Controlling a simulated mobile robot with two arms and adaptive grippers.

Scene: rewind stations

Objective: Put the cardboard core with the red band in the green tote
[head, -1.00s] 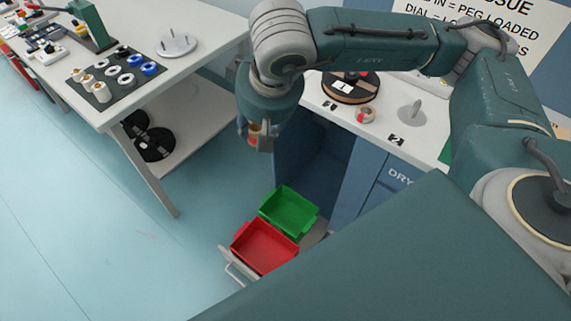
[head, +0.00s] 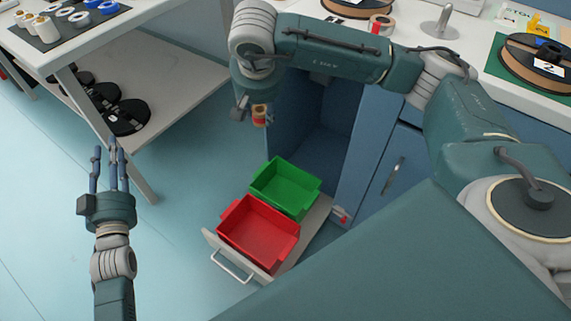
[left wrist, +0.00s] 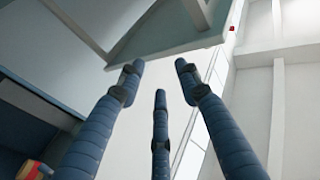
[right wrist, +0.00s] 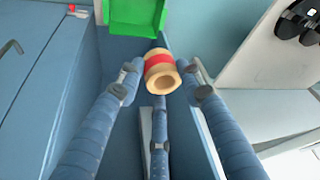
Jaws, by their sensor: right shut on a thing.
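The cardboard core with the red band (head: 260,116) is held in my right gripper (head: 256,104), in the air beyond and above the totes. In the right wrist view the core (right wrist: 160,73) sits between the shut fingers, its open end facing the camera. The green tote (head: 285,188) stands in an open drawer, and its visible inside is empty. Its edge also shows at the top of the right wrist view (right wrist: 135,14). My left gripper (head: 108,158) is open and empty, fingers pointing up, left of the totes.
A red tote (head: 259,233) stands beside the green one, nearer the drawer's handle (head: 232,267). A blue cabinet (head: 372,160) rises to the right. A bench (head: 185,60) with several cores stands at the left, black reels (head: 125,118) on its lower shelf. Floor between is clear.

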